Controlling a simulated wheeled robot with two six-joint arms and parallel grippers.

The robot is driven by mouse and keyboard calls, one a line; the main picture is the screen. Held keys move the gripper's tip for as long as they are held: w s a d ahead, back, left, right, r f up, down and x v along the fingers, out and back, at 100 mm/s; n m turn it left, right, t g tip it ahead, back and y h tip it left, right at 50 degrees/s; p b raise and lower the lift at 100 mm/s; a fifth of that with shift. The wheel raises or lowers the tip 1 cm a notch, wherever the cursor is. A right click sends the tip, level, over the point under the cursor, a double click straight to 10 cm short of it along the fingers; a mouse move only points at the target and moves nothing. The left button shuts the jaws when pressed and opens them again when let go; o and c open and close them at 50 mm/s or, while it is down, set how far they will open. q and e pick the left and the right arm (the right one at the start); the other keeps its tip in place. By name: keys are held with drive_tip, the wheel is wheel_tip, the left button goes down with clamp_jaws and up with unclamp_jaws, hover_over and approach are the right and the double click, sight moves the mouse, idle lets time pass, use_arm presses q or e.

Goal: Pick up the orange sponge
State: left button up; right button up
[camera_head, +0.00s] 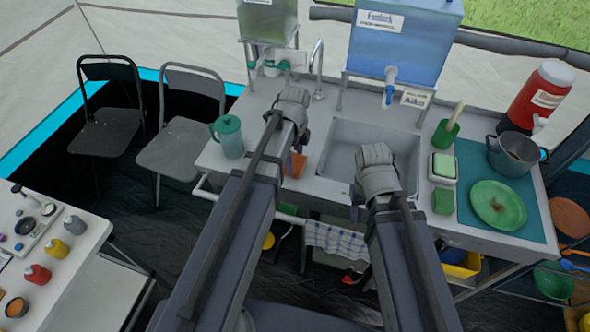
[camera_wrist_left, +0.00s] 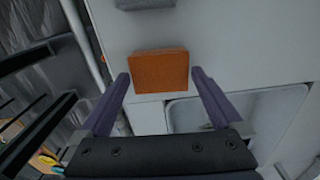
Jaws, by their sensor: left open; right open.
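The orange sponge (camera_wrist_left: 160,72) is a rectangular block on the light counter. In the left wrist view it lies ahead of and between the two purple fingertips of my left gripper (camera_wrist_left: 160,77), with a gap on each side. In the head view the sponge (camera_head: 298,164) shows in part on the counter left of the sink, partly hidden by my left gripper (camera_head: 294,153). That gripper is open and empty, pointing down at the sponge. My right gripper (camera_head: 357,200) is at the front of the sink, open, its fingers mostly hidden by my own wrist.
The sink (camera_head: 345,140) lies right of the sponge. A green pitcher (camera_head: 228,136) stands to its left. A grey block (camera_wrist_left: 145,3) lies beyond the sponge in the wrist view. Green sponges (camera_head: 443,201), a plate (camera_head: 497,204) and a pot (camera_head: 514,154) are at right.

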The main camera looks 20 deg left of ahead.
sight(295, 162)
use_arm(q)
wheel_tip(295, 162, down, 3)
drive_tip(key=shift+r+b, duration=0.15)
drive_tip(key=shift+b, duration=0.7)
use_arm(e)
wheel_tip(295, 162, down, 3)
drive_tip(key=shift+r, duration=0.15)
use_arm(q)
drive_tip(key=shift+r, duration=0.1)
use_arm(e)
drive_tip(key=shift+r, duration=0.1)
use_arm(q)
drive_tip(key=c, duration=0.9)
drive_tip(key=shift+c, duration=0.2)
drive_tip(key=shift+r, duration=0.1)
wheel_tip(295, 162, up, 10)
drive_tip(key=p, duration=1)
use_arm(e)
wheel_tip(295, 162, up, 10)
